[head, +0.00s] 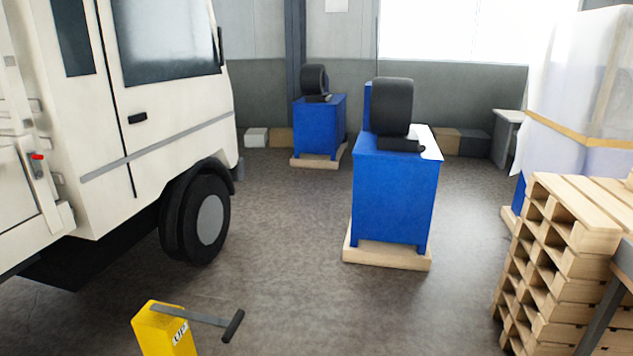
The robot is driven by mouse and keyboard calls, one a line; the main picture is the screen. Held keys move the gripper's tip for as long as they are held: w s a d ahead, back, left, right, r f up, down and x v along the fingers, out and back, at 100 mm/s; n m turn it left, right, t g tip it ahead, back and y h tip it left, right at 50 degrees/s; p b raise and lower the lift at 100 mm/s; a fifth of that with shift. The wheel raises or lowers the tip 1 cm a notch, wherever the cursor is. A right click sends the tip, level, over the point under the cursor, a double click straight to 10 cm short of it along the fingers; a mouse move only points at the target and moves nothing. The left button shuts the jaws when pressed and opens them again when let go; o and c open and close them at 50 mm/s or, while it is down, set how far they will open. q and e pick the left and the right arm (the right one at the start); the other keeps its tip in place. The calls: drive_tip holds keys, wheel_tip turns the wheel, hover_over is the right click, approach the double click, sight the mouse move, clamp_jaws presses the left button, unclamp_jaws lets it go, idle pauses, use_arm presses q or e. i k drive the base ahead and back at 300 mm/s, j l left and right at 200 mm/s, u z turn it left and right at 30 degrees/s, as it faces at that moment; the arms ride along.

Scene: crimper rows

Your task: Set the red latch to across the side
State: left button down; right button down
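A small red part (37,157), which looks like the red latch, shows at the far left of the head view. Neither of my grippers is in view.
A yellow post (160,330) with a grey lever and dark grip stands in front, near the bottom. Two blue machine stands (393,200) (318,125) are further back. Stacked pallets (565,260) fill the right. The grey floor (300,270) between is clear.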

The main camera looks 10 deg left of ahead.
sight(34, 157)
drive_tip(key=i+l+z, duration=0.1)
drive_tip(key=i, duration=0.7)
drive_tip(key=i+l+z, duration=0.1)
drive_tip(key=i, duration=0.75)
drive_tip(key=i+j+u, duration=0.1)
drive_tip(key=i+u, duration=0.35)
drive_tip(key=i+l+u, duration=0.1)
drive_tip(key=i+u, duration=0.3)
drive_tip(key=i, duration=0.25)
drive_tip(key=i+l+u, duration=0.3)
drive_tip(key=i+u, duration=0.15)
drive_tip(key=i+j+u, duration=0.2)
drive_tip(key=i+u, duration=0.15)
drive_tip(key=u, duration=0.15)
drive_tip(key=i+j+u, duration=0.1)
drive_tip(key=i+u, duration=0.7)
drive_tip(key=u, duration=0.2)
drive_tip(key=i+l+u, duration=0.3)
drive_tip(key=u, duration=0.2)
